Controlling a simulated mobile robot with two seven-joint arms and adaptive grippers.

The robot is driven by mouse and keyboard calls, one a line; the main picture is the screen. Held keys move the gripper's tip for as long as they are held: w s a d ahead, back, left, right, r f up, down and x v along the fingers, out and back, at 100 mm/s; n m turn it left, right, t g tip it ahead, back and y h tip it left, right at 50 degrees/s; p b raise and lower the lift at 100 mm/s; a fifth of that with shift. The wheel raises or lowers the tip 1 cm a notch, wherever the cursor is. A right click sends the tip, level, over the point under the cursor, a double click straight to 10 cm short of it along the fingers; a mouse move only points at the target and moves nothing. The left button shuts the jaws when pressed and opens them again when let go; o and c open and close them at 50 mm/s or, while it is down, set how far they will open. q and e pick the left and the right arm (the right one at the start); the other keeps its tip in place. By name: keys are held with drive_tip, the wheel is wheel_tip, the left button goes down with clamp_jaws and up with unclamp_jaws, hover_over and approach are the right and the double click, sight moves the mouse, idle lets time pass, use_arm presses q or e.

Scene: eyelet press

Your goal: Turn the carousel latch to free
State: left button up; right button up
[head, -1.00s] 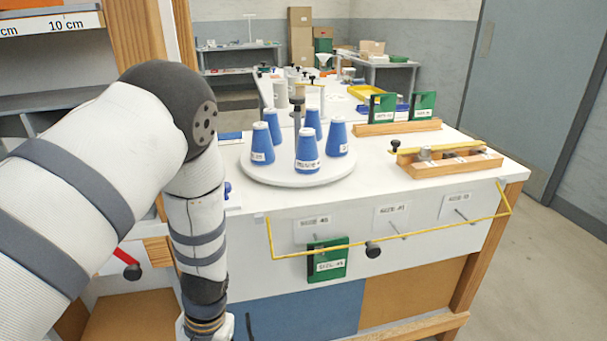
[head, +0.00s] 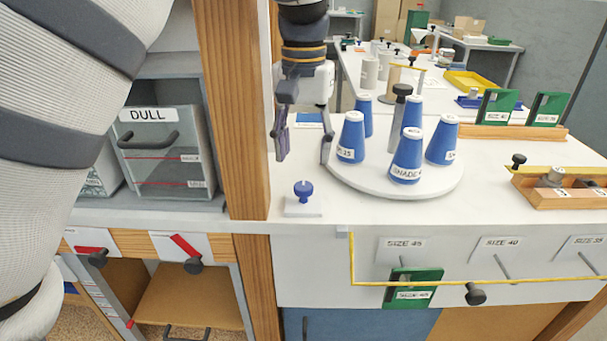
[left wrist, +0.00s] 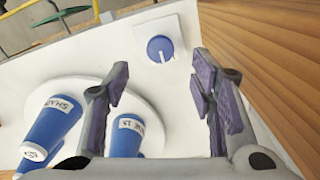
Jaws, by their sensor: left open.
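The carousel latch, a blue knob (head: 303,190) on a small white base, sits on the white bench top left of the carousel. In the left wrist view the knob (left wrist: 160,48) shows from above with a white mark on it. My left gripper (head: 303,160) is open and empty, pointing down behind and above the knob, not touching it. In the left wrist view its fingers (left wrist: 160,85) are spread, with the knob beyond their tips. The round white carousel (head: 400,190) carries several blue cones (head: 406,155) around a dark post. My right gripper is out of view.
A wooden post (head: 236,110) stands close left of the knob. A yellow rail (head: 450,284) and a green plate (head: 412,288) are on the bench front. Wooden racks (head: 563,190) stand at the right. The bench between knob and front edge is clear.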

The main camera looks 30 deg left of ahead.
sight(304, 186)
use_arm(q)
wheel_tip(304, 186, down, 7)
drive_tip(key=shift+w+r, duration=0.1)
drive_tip(key=c, duration=1.1)
